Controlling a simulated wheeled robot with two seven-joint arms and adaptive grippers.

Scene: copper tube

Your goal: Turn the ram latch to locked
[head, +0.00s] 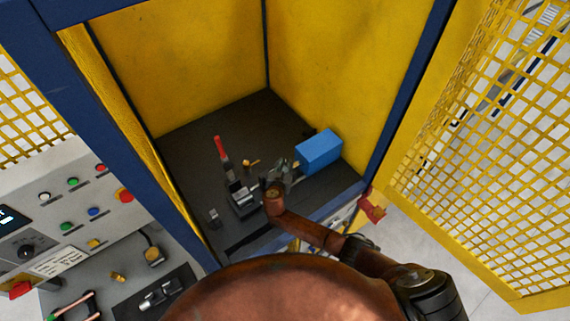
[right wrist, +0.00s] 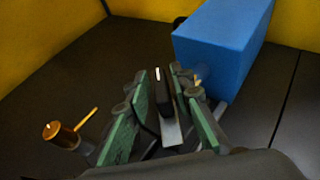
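A brass post with a thin side lever (right wrist: 65,134) stands on the dark floor of the yellow cabinet, left of my right gripper; it also shows in the head view (head: 250,162). It looks like a turning latch, but no marking confirms this. A blue block (head: 319,151) sits to the right, with a grey rod end (right wrist: 217,108) low in front of it. My right gripper (right wrist: 161,88) is open, its green-padded fingers either side of a dark upright piece with a pale strip (right wrist: 163,97). I cannot tell whether they touch it. My left gripper is out of view.
A red-handled clamp (head: 222,150) stands left of the gripper, beside a dark fixture (head: 241,196). Blue frame posts and yellow walls (head: 190,60) enclose the space. A yellow mesh door (head: 470,150) is open at right. A button panel (head: 70,205) is outside at left.

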